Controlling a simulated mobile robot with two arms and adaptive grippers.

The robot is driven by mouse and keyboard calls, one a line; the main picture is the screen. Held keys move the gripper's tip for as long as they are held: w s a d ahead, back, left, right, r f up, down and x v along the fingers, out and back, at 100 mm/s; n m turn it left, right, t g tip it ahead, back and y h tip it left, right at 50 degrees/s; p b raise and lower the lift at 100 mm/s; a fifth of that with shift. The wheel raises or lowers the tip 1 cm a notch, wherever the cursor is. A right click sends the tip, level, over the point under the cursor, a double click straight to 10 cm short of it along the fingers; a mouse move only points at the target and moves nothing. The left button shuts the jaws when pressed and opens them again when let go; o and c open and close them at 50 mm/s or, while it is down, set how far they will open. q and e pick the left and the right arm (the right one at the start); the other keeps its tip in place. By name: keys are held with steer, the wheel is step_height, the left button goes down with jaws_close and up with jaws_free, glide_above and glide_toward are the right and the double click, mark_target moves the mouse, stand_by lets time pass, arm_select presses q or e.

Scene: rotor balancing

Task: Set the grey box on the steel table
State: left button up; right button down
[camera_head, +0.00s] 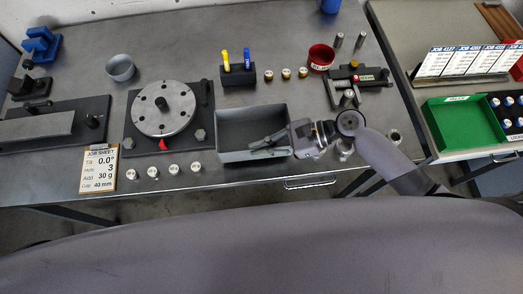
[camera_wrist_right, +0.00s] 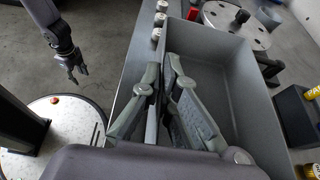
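The grey box (camera_head: 222,140) is an open-topped tray that appears to stand upright on the steel table (camera_head: 190,95), near the front edge. It is empty apart from what my gripper covers. My right gripper (camera_head: 254,144) reaches in from the right, low over the box's front part. My left gripper (camera_wrist_right: 77,72) shows in the wrist view, over the floor, empty, fingers apart.
Left of the box are a rotor disc (camera_head: 163,108) on a dark base, several small metal pieces (camera_head: 153,172) and a job sheet (camera_head: 100,170). Behind it stands a pen block (camera_head: 238,75). A dark fixture (camera_head: 358,78) and red cup (camera_head: 321,57) stand behind right.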

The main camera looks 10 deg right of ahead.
mark_target(261, 158)
steer(key=shift+f, duration=1.4)
steer(key=shift+f, duration=0.15)
steer(key=c, duration=1.8)
jaws_free()
steer(key=b+v, duration=0.2)
steer(key=v, duration=1)
